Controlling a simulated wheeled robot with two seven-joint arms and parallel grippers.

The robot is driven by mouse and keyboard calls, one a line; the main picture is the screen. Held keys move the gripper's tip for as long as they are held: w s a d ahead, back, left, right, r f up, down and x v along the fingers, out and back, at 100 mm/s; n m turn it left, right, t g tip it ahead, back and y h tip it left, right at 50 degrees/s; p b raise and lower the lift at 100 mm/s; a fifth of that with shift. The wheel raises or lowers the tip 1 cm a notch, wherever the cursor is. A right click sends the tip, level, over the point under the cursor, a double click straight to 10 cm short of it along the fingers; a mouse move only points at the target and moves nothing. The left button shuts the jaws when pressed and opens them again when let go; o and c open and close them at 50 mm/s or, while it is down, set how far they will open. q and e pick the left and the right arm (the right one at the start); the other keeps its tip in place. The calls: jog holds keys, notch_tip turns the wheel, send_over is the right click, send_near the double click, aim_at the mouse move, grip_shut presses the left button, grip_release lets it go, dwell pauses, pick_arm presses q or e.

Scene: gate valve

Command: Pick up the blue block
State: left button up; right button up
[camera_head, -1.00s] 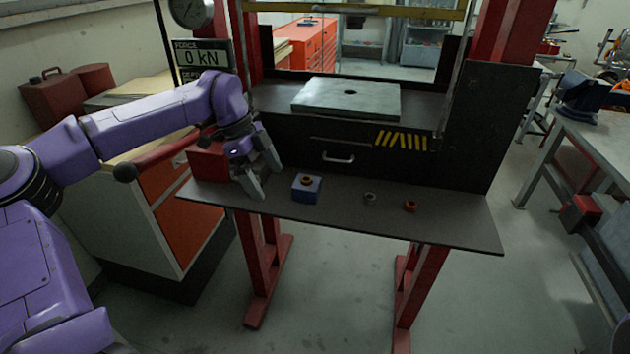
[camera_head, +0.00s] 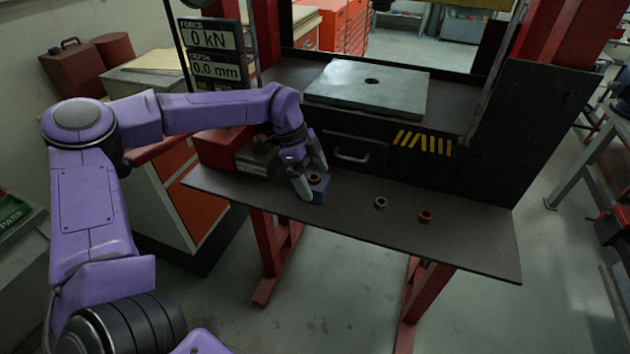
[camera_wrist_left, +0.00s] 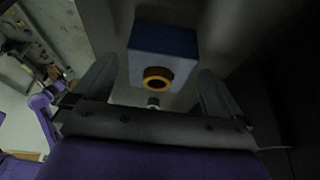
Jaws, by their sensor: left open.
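The blue block (camera_head: 318,188) sits on the dark shelf in front of the press, with a brass-coloured ring (camera_head: 314,177) on it. My left gripper (camera_head: 314,186) is open at the block, its fingers partly covering it in the head view. In the left wrist view the blue block (camera_wrist_left: 162,50) and its ring (camera_wrist_left: 158,78) lie ahead, between the lines of the two open fingers (camera_wrist_left: 158,85). I cannot tell whether either finger touches the block. My right gripper is not in view.
A dark block (camera_head: 257,158) and a red box (camera_head: 220,150) stand behind and left of the gripper. A drawer front (camera_head: 350,152) rises behind the shelf.

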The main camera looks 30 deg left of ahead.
pick_arm(q)
jog(key=shift+w+d+f, duration=0.1)
jog(key=shift+d+f, duration=0.15)
jog(key=shift+f, duration=0.65)
jog(key=c, duration=1.8)
jog(key=shift+r, duration=0.1)
grip_shut()
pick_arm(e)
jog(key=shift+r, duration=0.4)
pick_arm(q)
jog(key=shift+r, duration=0.1)
